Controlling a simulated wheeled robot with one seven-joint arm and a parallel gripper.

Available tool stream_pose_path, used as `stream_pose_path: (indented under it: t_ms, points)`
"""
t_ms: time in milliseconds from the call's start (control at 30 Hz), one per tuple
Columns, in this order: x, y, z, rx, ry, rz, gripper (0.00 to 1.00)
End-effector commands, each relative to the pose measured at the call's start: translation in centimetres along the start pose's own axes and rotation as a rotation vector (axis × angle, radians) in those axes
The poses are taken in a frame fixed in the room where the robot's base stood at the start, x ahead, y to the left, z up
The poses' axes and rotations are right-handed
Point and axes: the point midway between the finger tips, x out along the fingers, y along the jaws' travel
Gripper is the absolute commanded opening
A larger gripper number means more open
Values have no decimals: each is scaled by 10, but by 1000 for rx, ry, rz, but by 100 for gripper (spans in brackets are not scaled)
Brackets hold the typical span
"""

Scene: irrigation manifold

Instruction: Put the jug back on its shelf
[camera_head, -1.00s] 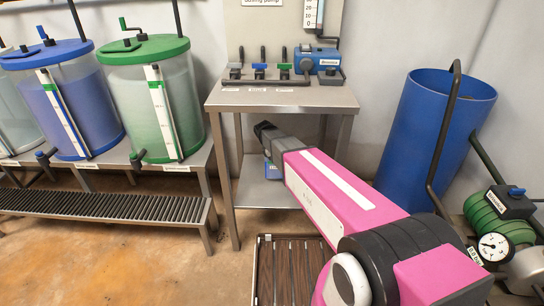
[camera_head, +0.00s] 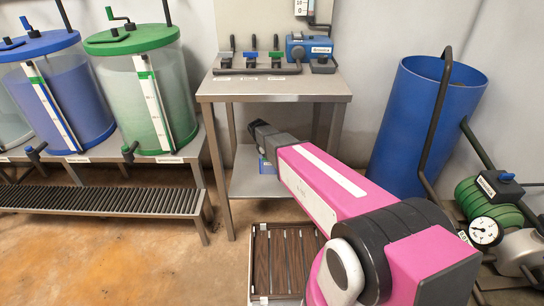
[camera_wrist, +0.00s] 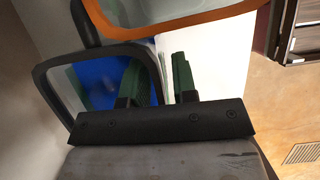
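In the wrist view a pale, partly clear vessel with an orange rim (camera_wrist: 190,22), which looks like the jug, is cut off by the top edge. A dark looped handle (camera_wrist: 62,68) joins it at the left. My gripper (camera_wrist: 160,78) has two green fingers beside this handle, and one side of the loop passes between them. I cannot tell whether the fingers press on it. In the head view my gripper (camera_head: 259,130) is by the table's lower shelf (camera_head: 246,186), with a small blue thing (camera_head: 265,167) just below it. The orange rim is hidden there.
A steel table (camera_head: 275,88) with valves and a blue pump (camera_head: 308,47) stands above the lower shelf. A slatted tray (camera_head: 277,258) lies on the floor in front. Tanks stand left behind a low grate (camera_head: 95,200); a blue barrel (camera_head: 425,130) stands right.

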Motion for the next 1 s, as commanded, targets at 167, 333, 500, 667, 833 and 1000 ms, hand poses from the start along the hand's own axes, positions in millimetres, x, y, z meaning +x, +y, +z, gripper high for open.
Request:
stream_pose_path:
  t_ms: [167, 333, 500, 667, 833, 1000]
  points:
    - [0, 0, 0, 0, 0, 0, 29]
    - [-2, 0, 1, 0, 0, 0, 29]
    - [-20, 0, 1, 0, 0, 2, 29]
    - [-50, 0, 1, 1, 1, 2, 29]
    - [-83, 0, 1, 0, 1, 2, 29]
    - [-107, 0, 1, 0, 1, 1, 29]
